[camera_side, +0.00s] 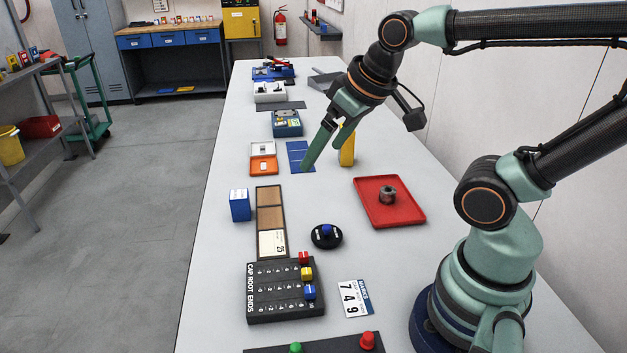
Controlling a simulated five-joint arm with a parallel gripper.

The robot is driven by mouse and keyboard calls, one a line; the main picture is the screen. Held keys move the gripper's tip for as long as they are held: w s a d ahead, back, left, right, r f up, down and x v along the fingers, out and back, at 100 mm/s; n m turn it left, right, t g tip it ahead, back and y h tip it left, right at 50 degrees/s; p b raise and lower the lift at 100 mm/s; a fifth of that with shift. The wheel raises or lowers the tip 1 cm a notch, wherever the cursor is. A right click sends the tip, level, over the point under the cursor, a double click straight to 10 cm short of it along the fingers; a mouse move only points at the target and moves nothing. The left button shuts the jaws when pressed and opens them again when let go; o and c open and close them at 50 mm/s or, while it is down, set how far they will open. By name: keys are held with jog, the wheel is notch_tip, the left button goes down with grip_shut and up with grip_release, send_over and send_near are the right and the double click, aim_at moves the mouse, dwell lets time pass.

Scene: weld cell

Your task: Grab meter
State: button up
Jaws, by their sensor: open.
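A yellow upright object (347,152), perhaps the meter, stands on the table just right of my gripper. Its upper part is hidden behind my gripper, and no display or dial shows. My gripper (322,154) is open, with two green fingers pointing down and left and nothing visible between them. One fingertip is over the right part of a flat blue mat (297,150). The other finger is close to the yellow object; I cannot tell whether they touch.
A red tray (412,216) holding a grey metal part (388,195) lies to the right. An orange and white box (263,166) and a blue box (240,205) are left. A black board (285,307) with coloured blocks is in front.

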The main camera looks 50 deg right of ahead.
jog(key=w+d+f+m+t+h, duration=0.1)
jog(key=w+d+t+h, duration=0.1)
jog(key=w+d, duration=0.8)
jog(key=m+t+h, duration=0.2)
jog(key=t+h, duration=0.3)
send_over(346, 145)
jog(key=w+a, duration=0.3)
jog(key=a, duration=0.4)
notch_tip(346, 145, down, 10)
jog(key=s+d+f+m+h, duration=0.1)
jog(key=s+d+f+h, duration=0.4)
jog(key=d, duration=0.3)
jog(key=w+d+f+y, duration=0.1)
jog(key=w+d, duration=0.3)
jog(key=w, duration=0.1)
jog(key=shift+w+f, duration=0.35)
jog(key=shift+w, duration=0.05)
grip_shut()
